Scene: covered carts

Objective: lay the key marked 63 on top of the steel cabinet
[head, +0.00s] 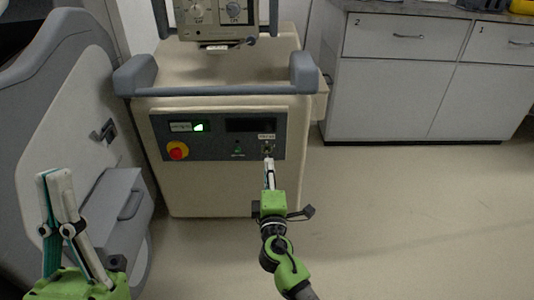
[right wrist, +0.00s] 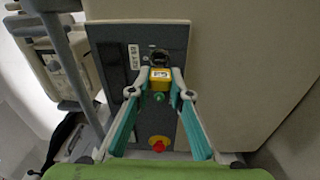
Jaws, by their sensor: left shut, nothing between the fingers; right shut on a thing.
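A small yellow piece, apparently the key's head or tag (right wrist: 160,75), is between the fingertips of my right gripper (right wrist: 160,86). Its marking is too small to read. It is right at a dark round lock (right wrist: 160,56) on the cart's control panel; I cannot tell whether it sits in the lock. In the head view my right gripper (head: 269,163) reaches the panel's right end, below a small white label. My left gripper (head: 56,177) is shut and empty at the lower left. A pale drawer cabinet (head: 395,85), possibly the steel cabinet, stands at the back right.
The cream cart (head: 210,190) has a grey panel (head: 215,152) with a red knob (head: 177,151) and a green light. A grey-blue moulded unit (head: 75,130) stands close on the left. Floor (head: 420,220) is clear on the right. The cabinet's dark top (head: 440,10) is only partly in view.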

